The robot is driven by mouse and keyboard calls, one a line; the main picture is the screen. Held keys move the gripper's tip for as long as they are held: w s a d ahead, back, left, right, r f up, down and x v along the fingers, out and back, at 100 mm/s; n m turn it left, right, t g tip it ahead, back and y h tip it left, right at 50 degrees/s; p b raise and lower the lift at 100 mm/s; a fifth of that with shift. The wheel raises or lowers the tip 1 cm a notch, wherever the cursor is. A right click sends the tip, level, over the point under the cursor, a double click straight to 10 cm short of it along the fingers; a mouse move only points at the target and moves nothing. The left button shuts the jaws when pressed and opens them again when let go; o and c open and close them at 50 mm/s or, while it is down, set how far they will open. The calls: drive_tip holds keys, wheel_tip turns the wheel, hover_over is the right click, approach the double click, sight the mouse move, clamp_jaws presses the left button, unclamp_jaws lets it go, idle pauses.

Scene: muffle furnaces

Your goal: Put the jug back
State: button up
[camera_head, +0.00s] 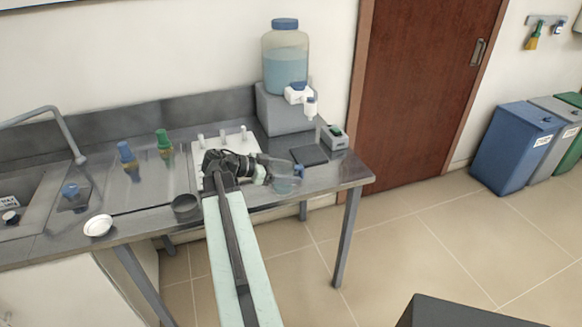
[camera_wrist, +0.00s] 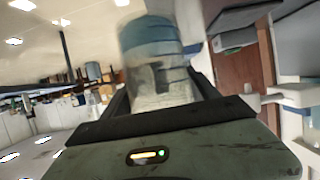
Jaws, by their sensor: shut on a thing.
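The clear jug (camera_head: 287,183) with a bluish tint is at the end of my gripper (camera_head: 264,172), above the front right part of the steel counter. In the wrist view the jug (camera_wrist: 155,55) shows large and blurred between the fingers of my gripper (camera_wrist: 160,98), which is shut on it. I cannot tell whether its base touches the counter. A white pegged rack (camera_head: 225,140) lies behind my arm, partly hidden by it.
A large water dispenser (camera_head: 286,60) stands on a grey block (camera_head: 283,110) at the back right. A dark flat plate (camera_head: 310,155) and a small device (camera_head: 334,137) are near the jug. A dark bowl (camera_head: 186,208), white dish (camera_head: 98,225) and two coloured bottles (camera_head: 127,155) are left.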

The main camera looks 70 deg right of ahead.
drive_tip(key=d+f+b, duration=0.1)
drive_tip(key=d, duration=0.2)
drive_tip(key=d+f+b, duration=0.2)
drive_tip(key=w+d+f+b, duration=0.1)
drive_tip(key=d, duration=0.2)
drive_tip(key=shift+w+d+f+b, duration=0.1)
drive_tip(key=shift+d+f+b, duration=0.2)
drive_tip(key=shift+d+f, duration=0.05)
drive_tip(key=shift+w+a+r, duration=0.1)
drive_tip(key=shift+w+r, duration=0.1)
drive_tip(key=shift+w, duration=0.05)
drive_tip(key=shift+f, duration=0.1)
drive_tip(key=o, duration=1.7)
